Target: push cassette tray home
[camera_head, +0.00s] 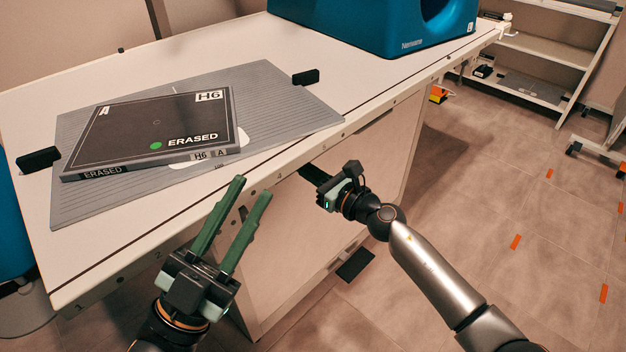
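A flat dark cassette (130,125) marked H6, A and ERASED, with a green dot, lies on a grey ribbed plate (270,95) on the white table. I cannot tell whether this plate is the cassette tray. Black blocks sit at the plate's right end (305,77) and left end (38,159). My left gripper (253,187) is open and empty, its two green fingers apart, in front of the table's front edge and short of the cassette. My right gripper (314,175) is at the table's front edge further right; its finger gap does not show clearly.
A blue machine (375,22) stands at the back of the table (75,262). White shelves (545,47) stand at the far right. The tiled floor (480,200) carries orange marks and looks mostly open. A blue object (12,230) is at the left edge.

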